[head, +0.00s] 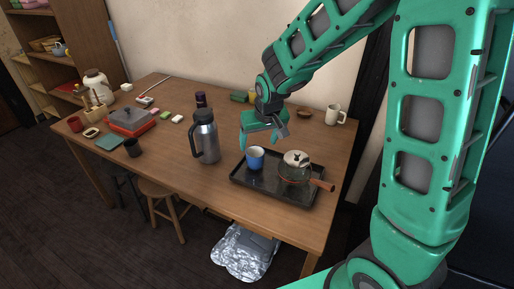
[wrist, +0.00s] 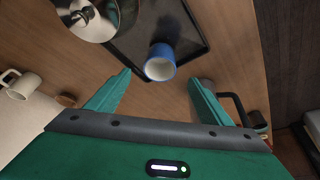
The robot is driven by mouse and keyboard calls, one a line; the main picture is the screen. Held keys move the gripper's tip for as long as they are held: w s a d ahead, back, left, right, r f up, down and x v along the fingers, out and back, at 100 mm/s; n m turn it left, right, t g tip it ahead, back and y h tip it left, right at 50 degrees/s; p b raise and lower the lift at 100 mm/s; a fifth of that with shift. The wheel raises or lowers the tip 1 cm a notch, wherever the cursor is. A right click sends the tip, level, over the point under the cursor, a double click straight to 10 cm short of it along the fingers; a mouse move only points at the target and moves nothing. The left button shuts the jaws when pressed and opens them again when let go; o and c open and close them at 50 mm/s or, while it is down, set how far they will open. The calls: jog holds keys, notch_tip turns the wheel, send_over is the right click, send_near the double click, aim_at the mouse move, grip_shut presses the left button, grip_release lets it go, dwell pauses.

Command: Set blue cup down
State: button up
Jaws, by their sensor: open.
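The blue cup (head: 255,158) stands upright at the left end of the black tray (head: 238,179) on the wooden table. My gripper (head: 262,140) is above and just behind the cup in the head view. In the wrist view my gripper (wrist: 160,88) has its fingers wide apart, and the blue cup (wrist: 161,62) shows between and just beyond the fingertips, apart from both. The cup's pale inside faces the wrist camera. The tray (wrist: 192,25) lies under the cup there.
A tall steel jug (head: 206,138) stands left of the tray. A cream mug (head: 335,115) and a small brown bowl (head: 304,113) stand behind. The table front left of the jug has free room.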

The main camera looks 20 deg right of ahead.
jog(key=shift+v, duration=1.3)
jog(key=s+d+r+m+g, duration=0.2)
jog(key=s+d+r, duration=0.1)
jog(key=s+d, duration=0.65)
jog(key=s+d+r+m+g, duration=0.1)
jog(key=s+d+r+m, duration=0.15)
jog(key=s+d, duration=0.7)
jog(key=s+m+g, duration=0.1)
jog(key=s+m, duration=0.1)
jog(key=s, duration=1.1)
jog(key=shift+a+r, duration=0.35)
jog(key=shift+a, duration=0.1)
jog(key=shift+w+f+g, duration=0.25)
jog(key=shift+w+g, duration=0.05)
jog(key=shift+w, duration=0.25)
